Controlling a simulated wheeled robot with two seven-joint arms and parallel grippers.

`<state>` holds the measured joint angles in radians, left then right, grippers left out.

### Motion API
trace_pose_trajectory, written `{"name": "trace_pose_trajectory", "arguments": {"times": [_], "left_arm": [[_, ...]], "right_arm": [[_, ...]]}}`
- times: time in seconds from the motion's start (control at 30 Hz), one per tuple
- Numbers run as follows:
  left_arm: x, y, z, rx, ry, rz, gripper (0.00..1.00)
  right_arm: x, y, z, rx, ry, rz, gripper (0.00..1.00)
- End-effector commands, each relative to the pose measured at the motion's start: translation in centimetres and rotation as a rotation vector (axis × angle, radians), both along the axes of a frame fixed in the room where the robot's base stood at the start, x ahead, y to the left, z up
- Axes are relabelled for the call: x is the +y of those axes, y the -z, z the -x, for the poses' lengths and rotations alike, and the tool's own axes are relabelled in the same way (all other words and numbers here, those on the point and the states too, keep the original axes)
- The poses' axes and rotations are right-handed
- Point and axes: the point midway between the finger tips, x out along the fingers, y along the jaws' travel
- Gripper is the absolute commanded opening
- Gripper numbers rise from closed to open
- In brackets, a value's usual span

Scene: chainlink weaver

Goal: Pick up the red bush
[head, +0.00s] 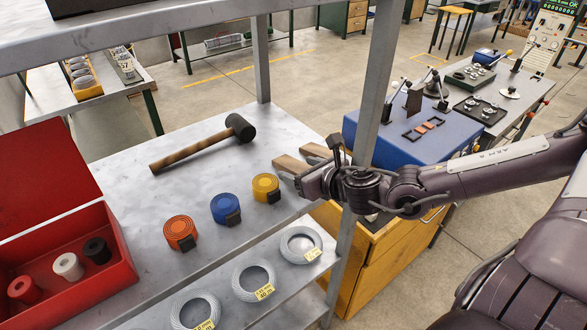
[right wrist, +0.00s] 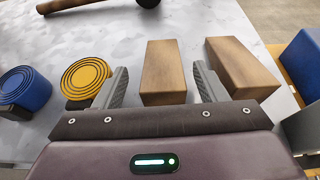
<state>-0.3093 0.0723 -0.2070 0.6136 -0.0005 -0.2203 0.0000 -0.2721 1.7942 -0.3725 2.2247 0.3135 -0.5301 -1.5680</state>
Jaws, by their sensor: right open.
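The red bush (head: 24,290) stands in the open red box (head: 120,260) at the lower left of the head view, left of a white bush (head: 68,266) and a black bush (head: 97,250). My right gripper (head: 300,169) is far to its right, at the right end of the grey shelf. In the right wrist view its fingers (right wrist: 162,85) are open, with a wooden block (right wrist: 164,70) showing between them. I cannot tell whether they touch it. The red bush is not in the wrist view. My left gripper is not in view.
Orange (head: 180,232), blue (head: 226,208) and yellow (head: 266,187) strap rolls lie between the box and my right gripper. A mallet (head: 205,143) lies behind them. A metal upright (head: 378,85) stands beside my right arm. Wire coils (head: 254,280) sit on a lower shelf.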

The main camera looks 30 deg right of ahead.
Motion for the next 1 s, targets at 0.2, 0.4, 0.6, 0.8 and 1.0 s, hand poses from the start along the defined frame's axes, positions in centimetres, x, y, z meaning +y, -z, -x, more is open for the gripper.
{"name": "trace_pose_trajectory", "arguments": {"times": [0.2, 0.4, 0.6, 0.8, 1.0], "left_arm": [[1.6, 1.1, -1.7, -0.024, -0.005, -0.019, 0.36], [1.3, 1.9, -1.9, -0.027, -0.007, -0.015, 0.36], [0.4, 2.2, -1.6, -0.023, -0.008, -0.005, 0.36], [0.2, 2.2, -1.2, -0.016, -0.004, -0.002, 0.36], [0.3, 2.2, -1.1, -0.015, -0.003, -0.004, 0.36]], "right_arm": [[-0.3, 1.1, -2.0, -0.005, 0.008, -0.006, 0.65], [-0.2, 1.4, -3.1, -0.005, 0.007, -0.004, 0.65], [-0.1, 1.6, -3.5, -0.001, 0.002, -0.002, 0.65], [-0.1, 1.5, -3.5, 0.001, 0.001, 0.000, 0.65], [0.0, 1.5, -3.5, 0.001, 0.001, 0.000, 0.45]]}}
